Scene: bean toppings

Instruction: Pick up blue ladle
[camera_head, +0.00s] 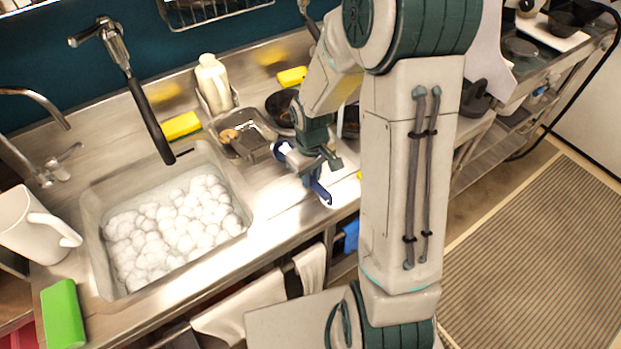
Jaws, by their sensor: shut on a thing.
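The blue ladle (320,190) is in my gripper (318,172), above the counter to the right of the sink. Its blue handle end with a pale tip points down toward the counter's front edge. A blue and white part of it (283,150) shows on the left of the gripper, beside a metal tray. My gripper is shut on the ladle. The arm hides part of the counter behind it, and I cannot tell whether the ladle touches the counter.
A metal tray (262,128) with a brown item sits left of the gripper. Dark pans (278,104) stand behind it. The sink (92,222) is full of white foam. A white bottle (213,82), yellow sponges (181,126) and a white mug (25,225) stand around it.

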